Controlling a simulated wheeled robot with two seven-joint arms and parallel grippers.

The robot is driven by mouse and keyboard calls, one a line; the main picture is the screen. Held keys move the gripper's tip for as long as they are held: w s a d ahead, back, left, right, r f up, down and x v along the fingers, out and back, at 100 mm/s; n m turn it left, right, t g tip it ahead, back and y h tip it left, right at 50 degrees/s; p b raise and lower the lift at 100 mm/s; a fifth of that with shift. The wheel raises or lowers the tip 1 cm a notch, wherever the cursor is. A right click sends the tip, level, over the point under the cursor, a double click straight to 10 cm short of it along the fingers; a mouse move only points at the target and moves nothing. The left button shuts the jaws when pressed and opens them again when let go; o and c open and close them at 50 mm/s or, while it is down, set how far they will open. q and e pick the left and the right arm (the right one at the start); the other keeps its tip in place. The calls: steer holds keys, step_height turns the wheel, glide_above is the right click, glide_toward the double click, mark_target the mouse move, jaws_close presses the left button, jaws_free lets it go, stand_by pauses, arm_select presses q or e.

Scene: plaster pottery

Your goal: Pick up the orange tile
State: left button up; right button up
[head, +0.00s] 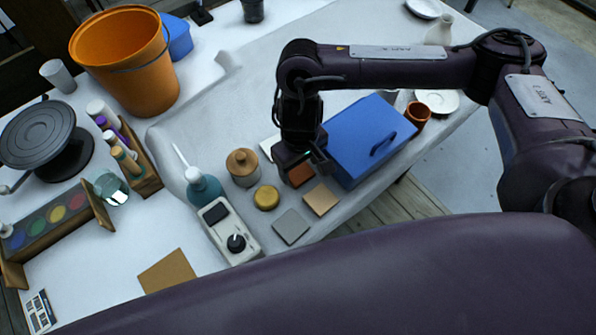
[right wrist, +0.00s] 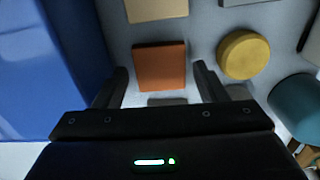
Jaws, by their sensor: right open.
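The orange tile (head: 301,174) is a small flat square lying on the white table, left of the blue box. In the right wrist view the orange tile (right wrist: 159,66) lies flat, ahead of and between the two fingers. My right gripper (head: 306,165) hangs over the tile and partly hides it in the head view. In the right wrist view my right gripper (right wrist: 160,84) is open, one finger to each side of the tile's near part, with nothing held. My left gripper is not in view.
A blue box (head: 362,135) stands close to the right. A tan tile (head: 321,199), a grey tile (head: 291,227) and a yellow round lid (head: 266,197) lie nearby. A wooden-lidded jar (head: 242,167) and a white device (head: 229,232) stand to the left.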

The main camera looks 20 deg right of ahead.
step_height(320, 180, down, 2)
steer(key=shift+c, duration=0.2)
steer(key=c, duration=0.7)
steer(key=shift+c, duration=0.2)
